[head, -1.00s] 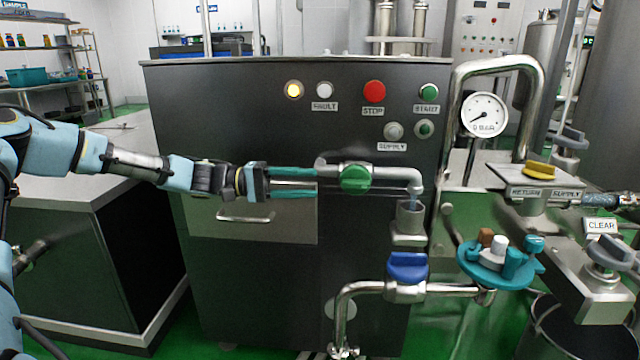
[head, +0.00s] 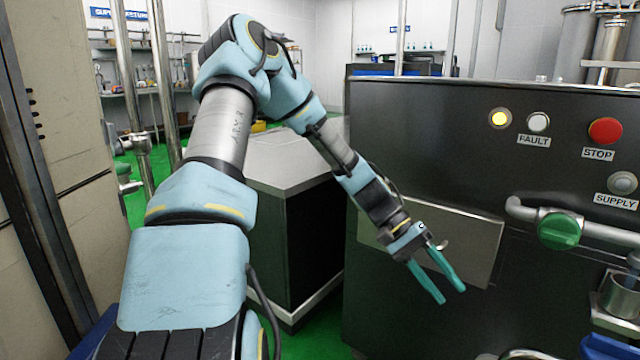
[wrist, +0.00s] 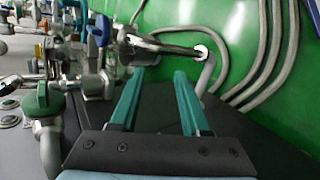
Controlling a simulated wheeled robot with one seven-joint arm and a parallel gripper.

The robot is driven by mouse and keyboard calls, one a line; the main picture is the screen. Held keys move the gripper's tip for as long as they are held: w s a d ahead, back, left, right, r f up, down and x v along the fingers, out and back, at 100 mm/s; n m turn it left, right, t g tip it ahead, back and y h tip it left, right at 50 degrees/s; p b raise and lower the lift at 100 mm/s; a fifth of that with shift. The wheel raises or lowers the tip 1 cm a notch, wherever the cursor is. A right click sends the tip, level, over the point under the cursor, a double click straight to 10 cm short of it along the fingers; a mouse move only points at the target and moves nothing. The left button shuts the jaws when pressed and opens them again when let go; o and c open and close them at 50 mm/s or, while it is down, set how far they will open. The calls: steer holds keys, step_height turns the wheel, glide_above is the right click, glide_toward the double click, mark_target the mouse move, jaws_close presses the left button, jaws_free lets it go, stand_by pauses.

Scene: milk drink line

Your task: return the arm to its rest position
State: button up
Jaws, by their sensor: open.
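My gripper (head: 453,292) is open and empty, with its two teal fingers apart. In the head view it hangs down and to the right in front of the dark machine cabinet (head: 400,120), left of the green valve handle (head: 560,230). My arm is bent, rising at the left and coming down to the gripper. In the wrist view my gripper (wrist: 155,95) also shows open with nothing between the fingers. The green handle (wrist: 42,98) shows at the left there.
The cabinet front carries a lit yellow lamp (head: 500,118), a white fault button (head: 538,122) and a red stop button (head: 605,130). A metal cup (head: 622,295) stands at the right edge. A grey-topped counter (head: 285,160) stands behind my arm. Hoses (wrist: 265,60) lie on the green floor.

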steer(key=w+a+f+n+t+y, duration=0.1)
steer(key=a+t+y, duration=0.2)
steer(key=a, duration=0.6)
steer(key=w+a+n+t+y, duration=0.1)
steer(key=a+n+t+y, duration=0.1)
steer(key=a, duration=0.6)
steer(key=s+a+r+n+t+y, duration=0.15)
steer(key=a+r+t, duration=0.35)
steer(key=a, duration=0.9)
steer(key=w+d+p+v, duration=0.1)
steer(key=w+p+v, duration=0.1)
steer(key=p+v, duration=0.8)
steer(key=w+d+r+p+v, duration=0.1)
steer(key=w+p+v, duration=0.1)
steer(key=p+v, duration=0.8)
steer(key=shift+w+r+n+g+y+p, duration=0.2)
steer(key=shift+r+n+g+y+p, duration=0.1)
steer(key=shift+r+n+y+p, duration=0.15)
steer(key=shift+c, duration=0.3)
